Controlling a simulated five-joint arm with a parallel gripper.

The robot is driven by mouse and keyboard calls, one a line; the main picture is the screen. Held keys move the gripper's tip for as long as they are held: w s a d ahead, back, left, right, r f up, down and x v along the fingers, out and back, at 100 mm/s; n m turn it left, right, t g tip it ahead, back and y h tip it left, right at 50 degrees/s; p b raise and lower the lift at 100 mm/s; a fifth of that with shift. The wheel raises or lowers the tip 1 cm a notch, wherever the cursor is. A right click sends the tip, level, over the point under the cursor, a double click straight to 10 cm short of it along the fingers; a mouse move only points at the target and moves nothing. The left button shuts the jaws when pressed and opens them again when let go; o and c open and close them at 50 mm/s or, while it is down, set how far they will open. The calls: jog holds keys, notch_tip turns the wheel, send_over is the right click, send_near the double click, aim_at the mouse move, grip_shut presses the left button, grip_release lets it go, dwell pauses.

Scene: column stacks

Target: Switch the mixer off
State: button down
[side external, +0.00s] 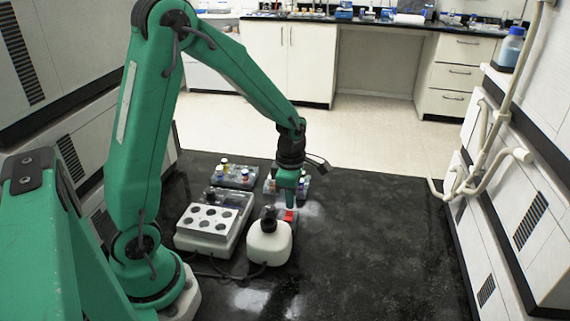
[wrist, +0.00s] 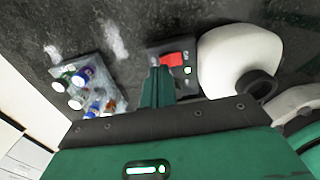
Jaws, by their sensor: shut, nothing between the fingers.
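A small dark switch box (wrist: 158,52) with a red rocker switch (wrist: 173,58) lies on the black bench. A green light (wrist: 187,70) glows beside the rocker. In the side view the red switch (side external: 290,215) shows just below my fingertips. My gripper (side external: 289,205) points down, shut and empty. In the wrist view its fingertips (wrist: 155,66) are close beside the red rocker; I cannot tell whether they touch it. A white block unit with round wells (side external: 210,220), possibly the mixer, stands to the left, with cables on the bench near it.
A vial rack (side external: 235,176) stands behind the block unit, another (side external: 300,188) behind my gripper. The bench to the right is clear.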

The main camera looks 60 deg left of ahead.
aim_at(290, 211)
jog(key=shift+f, duration=0.95)
dwell(0.8)
jog(key=shift+r, duration=2.5)
jog(key=shift+r, duration=0.15)
jog(key=shift+s+d+r+m, duration=0.1)
jog(key=shift+r+m, duration=0.1)
jog(key=shift+m, duration=0.1)
jog(key=s+d+r+m+t, duration=0.2)
jog(key=s+r+m, duration=0.5)
jog(key=m, duration=0.6)
jog(key=s+d+r+m+t, duration=0.3)
jog(key=s+r+m, duration=0.4)
jog(key=m, duration=0.6)
jog(key=shift+d+r+t, duration=0.3)
jog(key=shift+r, duration=0.2)
